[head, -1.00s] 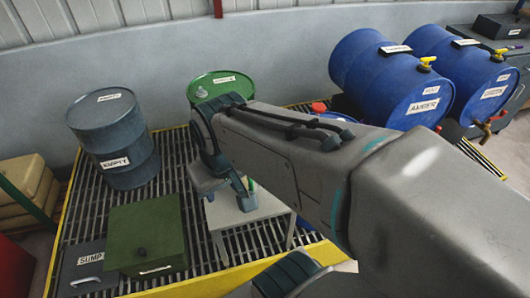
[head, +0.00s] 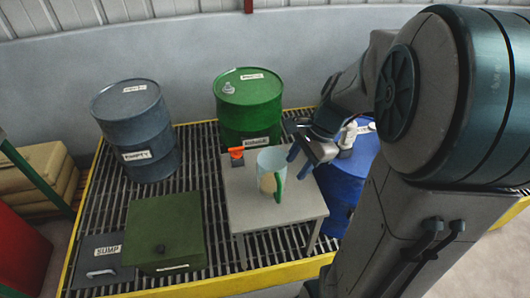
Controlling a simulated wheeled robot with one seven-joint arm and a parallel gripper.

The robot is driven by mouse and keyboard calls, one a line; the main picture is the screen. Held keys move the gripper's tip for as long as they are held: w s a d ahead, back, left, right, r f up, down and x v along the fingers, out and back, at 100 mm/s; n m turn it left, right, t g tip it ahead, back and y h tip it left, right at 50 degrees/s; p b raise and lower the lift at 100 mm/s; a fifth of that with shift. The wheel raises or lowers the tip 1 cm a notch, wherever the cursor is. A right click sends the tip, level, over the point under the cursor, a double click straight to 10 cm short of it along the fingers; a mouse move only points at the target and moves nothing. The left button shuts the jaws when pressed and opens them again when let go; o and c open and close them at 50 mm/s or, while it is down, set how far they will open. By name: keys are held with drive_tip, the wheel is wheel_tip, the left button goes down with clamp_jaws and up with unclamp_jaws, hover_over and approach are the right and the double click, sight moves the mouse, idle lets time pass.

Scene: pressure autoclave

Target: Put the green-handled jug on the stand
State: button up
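The jug (head: 267,168) is pale and translucent with a green handle (head: 279,184) on its right side. It stands upright on the grey stand (head: 250,212), a small table in the middle of the head view. Something tan shows through its wall. My gripper (head: 299,162) is just right of the jug, near its upper part. Its two fingers are spread with a gap and nothing shows between them. The fingers look apart from the handle, though the exact distance is hard to tell.
An orange item (head: 237,152) lies at the stand's back left. A green drum (head: 247,112) is behind, a grey drum (head: 138,130) left, a blue drum (head: 341,187) right under my arm. A green box (head: 165,230) and sump lid (head: 100,262) sit on the grating, left of the stand.

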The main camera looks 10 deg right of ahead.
wheel_tip(320, 180, down, 4)
drive_tip(key=w+d+m, duration=0.3)
drive_tip(key=m, duration=0.2)
drive_tip(key=b, duration=0.2)
hover_over(280, 202)
drive_tip(key=shift+y, duration=0.4)
drive_tip(key=f, duration=1.2)
drive_tip(key=shift+w+d+f, duration=0.2)
drive_tip(key=shift+w+f, duration=0.1)
clamp_jaws()
